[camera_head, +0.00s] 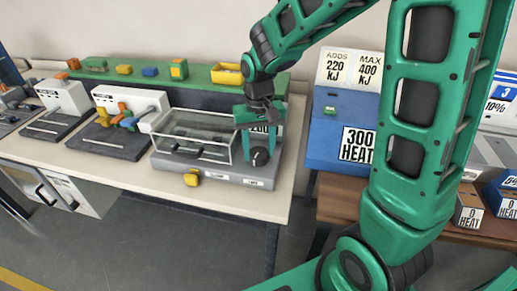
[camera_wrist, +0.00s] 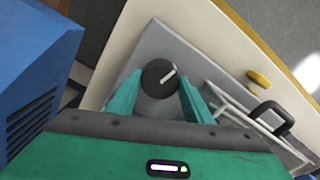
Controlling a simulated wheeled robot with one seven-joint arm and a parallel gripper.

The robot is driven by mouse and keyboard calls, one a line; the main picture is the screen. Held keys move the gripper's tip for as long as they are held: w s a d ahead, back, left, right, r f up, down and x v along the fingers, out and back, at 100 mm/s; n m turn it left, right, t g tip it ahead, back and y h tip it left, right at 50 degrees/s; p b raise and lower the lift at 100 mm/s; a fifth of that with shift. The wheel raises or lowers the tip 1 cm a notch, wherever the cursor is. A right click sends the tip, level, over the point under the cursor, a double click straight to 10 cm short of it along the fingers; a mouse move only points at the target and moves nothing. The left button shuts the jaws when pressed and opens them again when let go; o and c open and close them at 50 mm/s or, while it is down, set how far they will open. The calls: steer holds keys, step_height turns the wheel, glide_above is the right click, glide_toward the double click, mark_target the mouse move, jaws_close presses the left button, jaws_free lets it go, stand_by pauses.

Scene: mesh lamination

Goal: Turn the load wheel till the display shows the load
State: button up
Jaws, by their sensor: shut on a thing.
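The load wheel (camera_head: 259,157) is a round black knob with a pale pointer mark. It sits at the right front of a grey machine (camera_head: 215,172) with a clear box on it. My gripper (camera_head: 261,150) reaches down to the wheel and is shut on it. In the wrist view the green fingers stand on both sides of the load wheel (camera_wrist: 157,79), and its pale mark points up and right. A small display (camera_head: 259,129) behind the wheel is mostly hidden by my gripper, and its reading is not legible.
A yellow knob (camera_head: 191,180) sticks out at the machine's front, near the clear box's dark handle (camera_head: 187,152). Other grey machines stand to the left on the pale bench (camera_head: 275,208). A blue heater box (camera_head: 335,146) marked 300 HEAT stands close on the right.

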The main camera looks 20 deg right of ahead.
mark_target(261, 151)
steer(key=shift+w, duration=0.1)
steer(key=o, duration=1.1)
steer(key=shift+c, duration=0.2)
step_height(261, 151, up, 11)
steer(key=shift+f, duration=0.1)
steer(key=s+d+f+m, duration=0.1)
steer(key=s+d+m, duration=0.1)
steer(key=s+d, duration=0.6)
steer(key=s+d+f+m, duration=0.1)
steer(key=s+d+m, duration=0.1)
steer(key=s+d, duration=0.7)
steer(key=s, duration=0.6)
steer(key=shift+s+d+f, duration=0.15)
steer(key=shift+s+f, duration=0.25)
